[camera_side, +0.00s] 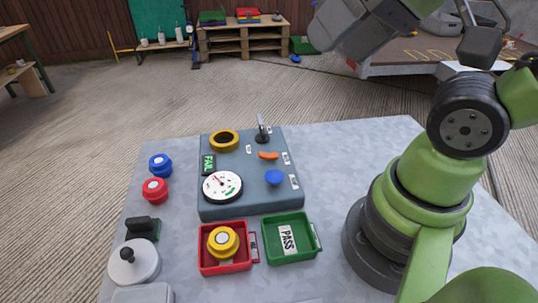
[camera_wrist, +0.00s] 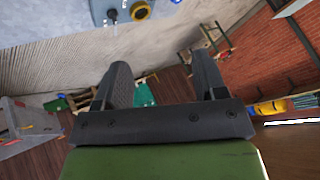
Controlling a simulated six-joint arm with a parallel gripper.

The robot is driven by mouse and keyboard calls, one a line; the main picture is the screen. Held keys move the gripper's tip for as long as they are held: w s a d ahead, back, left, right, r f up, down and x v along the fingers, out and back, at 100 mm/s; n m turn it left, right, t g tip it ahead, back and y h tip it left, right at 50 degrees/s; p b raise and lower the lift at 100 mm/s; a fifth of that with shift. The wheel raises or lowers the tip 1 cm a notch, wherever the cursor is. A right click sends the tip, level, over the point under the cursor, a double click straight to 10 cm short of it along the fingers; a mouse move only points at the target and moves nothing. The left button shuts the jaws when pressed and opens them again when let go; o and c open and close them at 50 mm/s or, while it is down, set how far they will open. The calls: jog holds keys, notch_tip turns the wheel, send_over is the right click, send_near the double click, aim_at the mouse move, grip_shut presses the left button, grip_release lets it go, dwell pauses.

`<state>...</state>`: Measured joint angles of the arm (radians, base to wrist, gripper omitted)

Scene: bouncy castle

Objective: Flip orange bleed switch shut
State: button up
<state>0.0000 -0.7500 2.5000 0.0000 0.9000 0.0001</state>
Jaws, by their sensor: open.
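The orange bleed switch (camera_side: 268,155) is a small lever on the right part of a blue-grey test box (camera_side: 250,207) in the side view. It lies roughly flat between small white labels, below a black upright lever (camera_side: 262,133) and above a blue knob (camera_side: 274,177). My gripper (camera_wrist: 163,75) is open and empty in the wrist view, its two dark fingers well apart. It is far from the box, whose edge (camera_wrist: 97,8) shows at the top of that view. The orange switch cannot be made out there. My fingertips are not clear in the side view.
A red tray (camera_side: 224,269) holding a yellow-topped part and a green PASS tray (camera_side: 290,238) stand in front. Blue, red and black parts line the left.

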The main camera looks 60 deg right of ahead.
jog(key=shift+w, duration=0.1)
jog(key=c, duration=0.3)
jog(key=shift+w+f+m, duration=0.15)
jog(key=shift+w+m, duration=0.1)
jog(key=shift+m, duration=0.25)
jog(key=c, duration=0.4)
jog(key=w+m, duration=0.1)
jog(key=w+f+m+g, duration=0.1)
jog(key=m, duration=0.1)
jog(key=shift+w+d+f+m, duration=0.1)
jog(key=shift+w+d+m, duration=0.05)
jog(key=shift+d+m, duration=0.2)
grip_shut()
jog(key=w+d+f+m+g, duration=0.1)
jog(key=w+d+f+m, duration=0.2)
jog(key=m, duration=0.6)
jog(key=w+d+f+m+g+y, duration=0.1)
jog(key=w+d+f+m, duration=0.3)
jog(key=f+m, duration=0.4)
jog(key=shift+w+d+m+g+y, duration=0.15)
jog(key=shift+d+m+g+y, duration=0.15)
jog(key=shift+d+m, duration=0.35)
jog(key=shift+a, duration=0.1)
